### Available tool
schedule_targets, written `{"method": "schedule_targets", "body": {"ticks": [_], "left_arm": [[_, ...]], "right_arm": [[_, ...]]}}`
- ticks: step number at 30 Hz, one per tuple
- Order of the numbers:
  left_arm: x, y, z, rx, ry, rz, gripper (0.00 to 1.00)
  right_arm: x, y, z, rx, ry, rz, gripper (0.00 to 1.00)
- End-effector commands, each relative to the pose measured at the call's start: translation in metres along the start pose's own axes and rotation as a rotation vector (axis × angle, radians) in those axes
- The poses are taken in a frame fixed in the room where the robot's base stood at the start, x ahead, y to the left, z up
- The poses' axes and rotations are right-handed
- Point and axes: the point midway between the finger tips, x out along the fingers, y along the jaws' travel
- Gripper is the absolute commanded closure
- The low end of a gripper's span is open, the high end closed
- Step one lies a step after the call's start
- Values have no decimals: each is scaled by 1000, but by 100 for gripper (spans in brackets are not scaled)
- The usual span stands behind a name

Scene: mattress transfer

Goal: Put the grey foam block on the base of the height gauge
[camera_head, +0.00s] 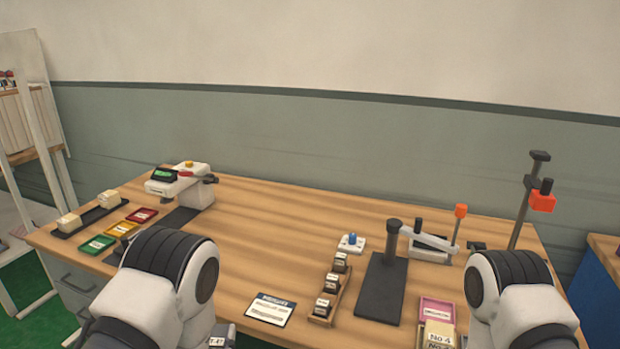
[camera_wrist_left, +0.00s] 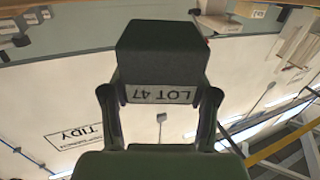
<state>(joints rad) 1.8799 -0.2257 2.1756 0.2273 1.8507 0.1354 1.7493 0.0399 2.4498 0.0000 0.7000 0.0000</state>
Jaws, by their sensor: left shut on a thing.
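The grey foam block (camera_wrist_left: 163,50), dark and labelled LOT 47, is between the two fingers of my left gripper (camera_wrist_left: 160,98) in the left wrist view. The gripper is shut on it. In the head view my left forearm hides most of that gripper; a small labelled piece shows at the bottom edge. A tall upright with an orange slider (camera_head: 542,201) at the right looks like the height gauge; its foot is hidden behind my right arm. A dark plate with a short post (camera_head: 378,292) stands left of it. I cannot tell for sure which is the gauge. My right gripper is out of view.
A rack of small labelled blocks (camera_head: 326,308), a white card (camera_head: 270,309) and a pink tray (camera_head: 437,307) lie near the front. A white machine (camera_head: 190,192) and coloured trays (camera_head: 97,244) are at the left. The middle back of the table (camera_head: 280,225) is clear.

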Motion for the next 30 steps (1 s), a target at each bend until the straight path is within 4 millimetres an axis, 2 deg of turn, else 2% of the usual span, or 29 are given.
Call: {"method": "schedule_targets", "body": {"ticks": [1,3,30], "left_arm": [[-9,0,-5,3,-1,2,75],[-15,0,-8,3,0,2,75],[-15,0,-8,1,1,3,75]], "right_arm": [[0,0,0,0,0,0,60],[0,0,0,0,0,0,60],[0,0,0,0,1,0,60]]}}
